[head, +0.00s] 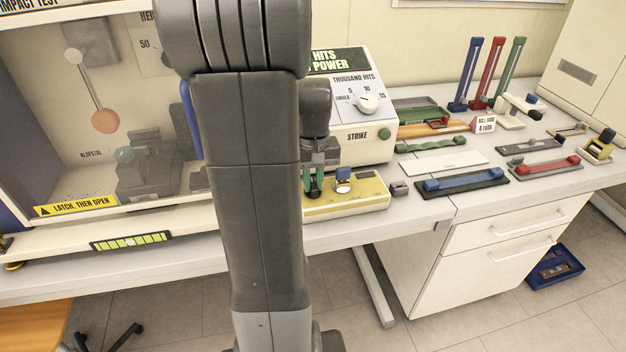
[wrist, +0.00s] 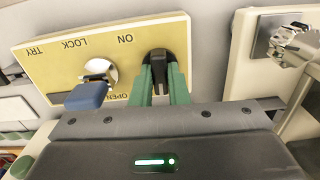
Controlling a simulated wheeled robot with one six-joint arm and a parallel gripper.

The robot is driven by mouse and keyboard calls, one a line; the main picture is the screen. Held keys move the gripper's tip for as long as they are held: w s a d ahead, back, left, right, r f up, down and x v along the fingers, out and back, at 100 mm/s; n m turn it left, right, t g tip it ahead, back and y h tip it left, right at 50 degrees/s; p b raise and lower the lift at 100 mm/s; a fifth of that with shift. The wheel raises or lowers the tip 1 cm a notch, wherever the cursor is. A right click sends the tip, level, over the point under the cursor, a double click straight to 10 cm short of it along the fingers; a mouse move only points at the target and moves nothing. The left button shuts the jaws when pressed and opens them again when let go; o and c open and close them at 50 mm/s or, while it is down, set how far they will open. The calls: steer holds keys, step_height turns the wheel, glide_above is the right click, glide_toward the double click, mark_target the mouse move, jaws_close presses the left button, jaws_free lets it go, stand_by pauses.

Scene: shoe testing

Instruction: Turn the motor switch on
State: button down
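The yellow switch box (head: 372,192) stands on the bench in front of the strike machine. In the wrist view its yellow panel (wrist: 42,62) appears upside down, with the words TRY, LOCK, ON and OPEN. A black switch part (wrist: 160,55) sits on the panel beside the word ON; I take it for the motor switch. My gripper (wrist: 160,82) has its green fingers on either side of this black part; whether they press on it cannot be told. In the head view my gripper (head: 314,183) is at the box's left part, with the switch hidden.
A blue lever knob (wrist: 88,97) on a round chrome base is close beside my fingers. The strike machine (head: 365,135) stands behind the box. A small grey block (head: 400,189) is to its right. A clear-fronted impact cabinet (head: 75,205) stands at left.

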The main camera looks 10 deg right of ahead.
steer(key=shift+m, duration=0.4)
steer(key=m, duration=0.3)
steer(key=shift+m+p, duration=0.4)
steer(key=m, duration=0.4)
steer(key=shift+m, duration=0.3)
steer(key=m+p, duration=0.1)
steer(key=m, duration=0.3)
steer(key=shift+m, duration=2.1)
steer(key=c, duration=1.4)
jaws_free()
